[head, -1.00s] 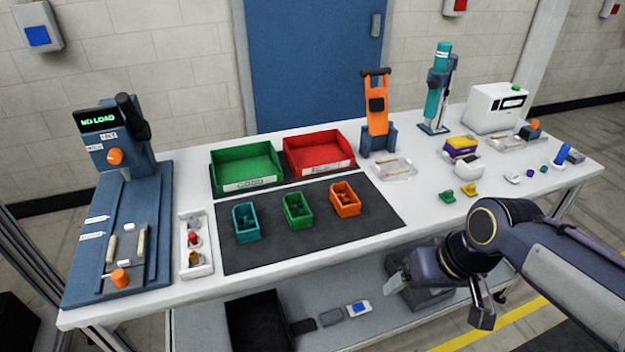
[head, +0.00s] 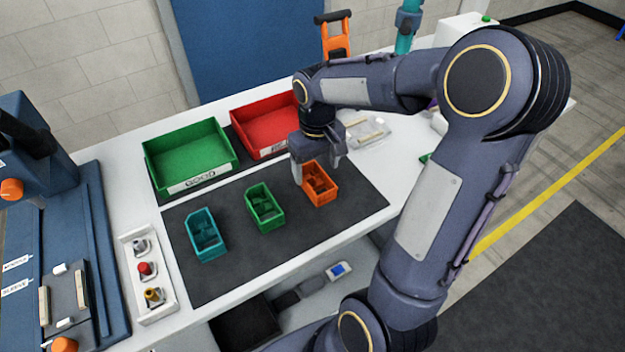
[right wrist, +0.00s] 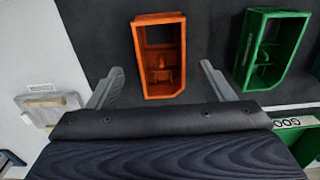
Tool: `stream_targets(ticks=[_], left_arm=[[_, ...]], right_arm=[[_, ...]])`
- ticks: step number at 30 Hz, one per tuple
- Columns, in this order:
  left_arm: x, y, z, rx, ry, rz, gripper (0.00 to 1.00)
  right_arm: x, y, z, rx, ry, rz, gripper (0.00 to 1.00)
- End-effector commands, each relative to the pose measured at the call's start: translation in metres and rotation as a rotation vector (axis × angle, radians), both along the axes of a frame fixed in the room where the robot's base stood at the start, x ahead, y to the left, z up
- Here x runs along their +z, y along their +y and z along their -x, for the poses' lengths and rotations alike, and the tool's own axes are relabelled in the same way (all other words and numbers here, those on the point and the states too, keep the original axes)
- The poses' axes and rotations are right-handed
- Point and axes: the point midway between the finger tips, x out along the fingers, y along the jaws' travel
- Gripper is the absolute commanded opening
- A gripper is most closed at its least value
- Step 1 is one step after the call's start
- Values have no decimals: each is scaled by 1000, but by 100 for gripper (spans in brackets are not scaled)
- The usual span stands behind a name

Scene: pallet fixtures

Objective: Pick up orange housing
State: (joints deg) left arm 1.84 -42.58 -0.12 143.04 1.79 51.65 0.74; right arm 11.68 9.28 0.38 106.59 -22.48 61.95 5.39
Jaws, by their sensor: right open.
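The orange housing (head: 320,184) is a small open box with inner ribs, standing on the dark mat (head: 290,258) at the right end of a row of housings. In the right wrist view the orange housing (right wrist: 161,55) lies ahead of and between the two fingers. My right gripper (head: 318,170) is open and empty, just behind and above the housing. Its fingers (right wrist: 160,85) show apart on both sides in the wrist view, and I cannot tell whether either touches it. My left gripper is not in view.
A green housing (head: 264,207) and a teal housing (head: 205,235) stand to the left on the mat. A green bin (head: 188,165) and a red bin (head: 262,125) are behind. A white tray (head: 150,283) with small parts lies left. The front of the mat is clear.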

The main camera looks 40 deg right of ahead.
Motion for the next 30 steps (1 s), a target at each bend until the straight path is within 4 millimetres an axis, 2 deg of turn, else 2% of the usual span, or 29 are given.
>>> stream_targets(ticks=[7,16,28,30], left_arm=[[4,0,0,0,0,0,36],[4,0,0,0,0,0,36],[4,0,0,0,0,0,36],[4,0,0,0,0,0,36]], right_arm=[[-35,2,-1,1,4,0,75],[-41,2,-2,0,0,0,75],[-40,2,-2,0,0,0,24],[-40,2,-2,0,-1,0,23]])
